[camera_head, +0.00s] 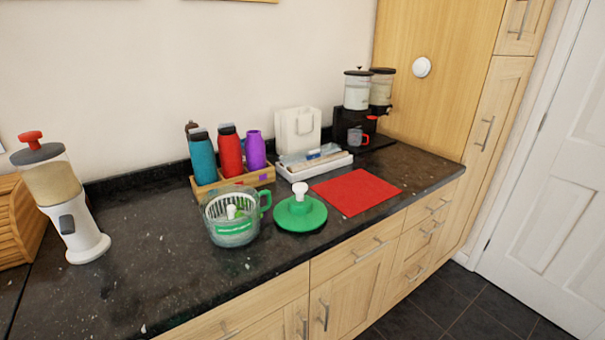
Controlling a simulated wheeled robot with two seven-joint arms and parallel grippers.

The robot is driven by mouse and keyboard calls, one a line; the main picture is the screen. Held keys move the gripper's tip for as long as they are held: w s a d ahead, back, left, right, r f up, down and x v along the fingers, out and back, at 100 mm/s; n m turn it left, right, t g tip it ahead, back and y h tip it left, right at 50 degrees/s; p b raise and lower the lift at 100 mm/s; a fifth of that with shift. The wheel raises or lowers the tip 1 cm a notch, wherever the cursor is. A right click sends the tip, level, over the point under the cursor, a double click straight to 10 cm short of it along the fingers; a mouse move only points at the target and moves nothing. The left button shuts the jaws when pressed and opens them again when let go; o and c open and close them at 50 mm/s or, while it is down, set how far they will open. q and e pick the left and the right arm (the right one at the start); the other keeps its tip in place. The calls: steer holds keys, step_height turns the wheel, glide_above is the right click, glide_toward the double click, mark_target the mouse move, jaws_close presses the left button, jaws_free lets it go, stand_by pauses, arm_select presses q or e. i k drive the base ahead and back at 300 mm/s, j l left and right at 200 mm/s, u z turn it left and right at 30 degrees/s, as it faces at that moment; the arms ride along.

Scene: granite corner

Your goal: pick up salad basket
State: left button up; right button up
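A salad spinner bowl (233,234), clear with a green handle and a green label, stands upright near the front edge of the dark counter. A white slotted salad basket (219,206) sits inside it, with only its upper part showing clearly. The green spinner lid (300,216), with a white knob, lies on the counter just right of the bowl. Neither of my grippers shows in the head view.
A wooden tray (207,188) with teal, red and purple bottles stands close behind the bowl. A red mat (356,191) lies right of the lid. A cereal dispenser (62,200) stands at the left. The counter between dispenser and bowl is clear.

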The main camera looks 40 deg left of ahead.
mark_target(233, 212)
steer(key=u, duration=1.75)
